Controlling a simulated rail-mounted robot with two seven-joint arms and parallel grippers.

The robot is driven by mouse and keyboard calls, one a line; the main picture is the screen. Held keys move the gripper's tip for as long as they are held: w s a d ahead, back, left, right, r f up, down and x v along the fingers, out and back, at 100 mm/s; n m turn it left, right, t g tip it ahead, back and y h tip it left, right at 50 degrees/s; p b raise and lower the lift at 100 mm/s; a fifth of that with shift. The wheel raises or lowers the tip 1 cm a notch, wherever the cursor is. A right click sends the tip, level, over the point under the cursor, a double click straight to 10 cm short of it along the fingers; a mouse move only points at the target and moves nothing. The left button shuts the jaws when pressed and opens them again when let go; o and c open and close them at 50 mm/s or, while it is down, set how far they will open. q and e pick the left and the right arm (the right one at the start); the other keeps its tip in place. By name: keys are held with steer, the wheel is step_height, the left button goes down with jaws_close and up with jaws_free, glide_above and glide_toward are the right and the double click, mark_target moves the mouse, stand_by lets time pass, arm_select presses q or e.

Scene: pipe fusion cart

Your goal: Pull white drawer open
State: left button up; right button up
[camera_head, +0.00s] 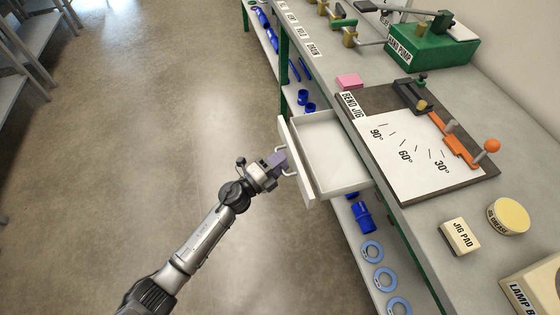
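The white drawer (341,183) stands pulled out from under the bench top, to the left of the bend jig board. Its inside is visible and looks empty. Its front panel (305,182) faces left and carries a pale bar handle (289,174). My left gripper (281,161) reaches in from the lower left and is at this handle. Its fingers appear closed around the bar, partly hiding it. My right gripper is not in view.
The bench carries the bend jig board (412,156), a pink block (349,82), a jig pad (460,237), a round tin (508,217) and a green hand pump (432,43). Blue fittings (363,218) and rings lie on the lower shelf. The floor (150,120) to the left is clear.

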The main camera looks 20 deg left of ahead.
arm_select(q)
steer(key=p+v, duration=0.1)
steer(key=v, duration=1.2)
steer(key=shift+s+a+p, duration=0.25)
steer(key=shift+s+p, duration=0.1)
steer(key=shift+f, duration=0.1)
